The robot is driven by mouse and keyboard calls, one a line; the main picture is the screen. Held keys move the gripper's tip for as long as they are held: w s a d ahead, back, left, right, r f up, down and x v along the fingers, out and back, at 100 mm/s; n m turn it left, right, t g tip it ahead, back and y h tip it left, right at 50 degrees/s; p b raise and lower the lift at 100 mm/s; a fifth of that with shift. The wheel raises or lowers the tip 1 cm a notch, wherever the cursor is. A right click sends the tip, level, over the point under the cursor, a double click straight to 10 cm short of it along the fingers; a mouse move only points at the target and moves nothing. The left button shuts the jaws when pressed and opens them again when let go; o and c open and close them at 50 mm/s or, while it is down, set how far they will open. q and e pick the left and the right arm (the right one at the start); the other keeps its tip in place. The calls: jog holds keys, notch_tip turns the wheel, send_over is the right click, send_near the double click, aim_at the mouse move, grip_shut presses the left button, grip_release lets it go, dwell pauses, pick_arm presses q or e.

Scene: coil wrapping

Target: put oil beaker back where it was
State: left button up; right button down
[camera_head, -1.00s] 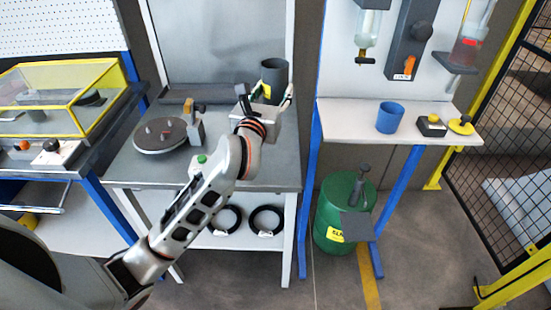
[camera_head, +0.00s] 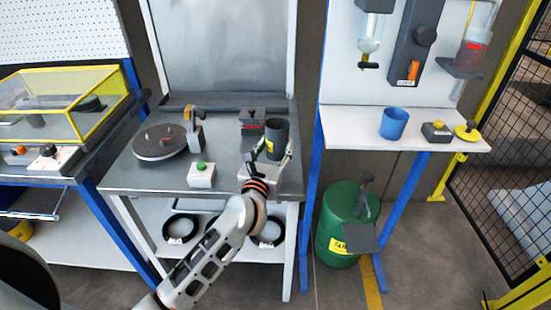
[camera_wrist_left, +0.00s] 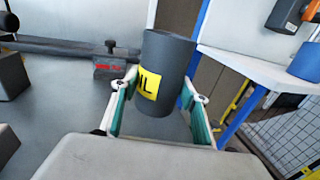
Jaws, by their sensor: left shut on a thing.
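The oil beaker (camera_head: 277,136) is a dark grey cup with a yellow label, near the right side of the grey workbench (camera_head: 240,179). My left gripper (camera_head: 271,157) is shut around its sides. In the left wrist view, the beaker (camera_wrist_left: 172,58) stands between the two green-padded fingers of the left gripper (camera_wrist_left: 157,103), slightly tilted in the picture, its label partly reading "IL". I cannot tell whether its base touches the bench. My right gripper is not in view.
A dark block with a red label (camera_head: 252,121) sits just left of the beaker. A round turntable (camera_head: 160,142) and a green-button box (camera_head: 201,175) are further left. A white shelf (camera_head: 352,124) with a blue cup (camera_head: 394,123) is to the right, above a green drum (camera_head: 338,215).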

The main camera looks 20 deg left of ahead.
aim_at(274, 160)
pick_arm(q)
jog(key=shift+f+b, duration=0.55)
jog(key=shift+f, duration=1.4)
jog(key=shift+f, duration=0.1)
jog(key=o, duration=1.3)
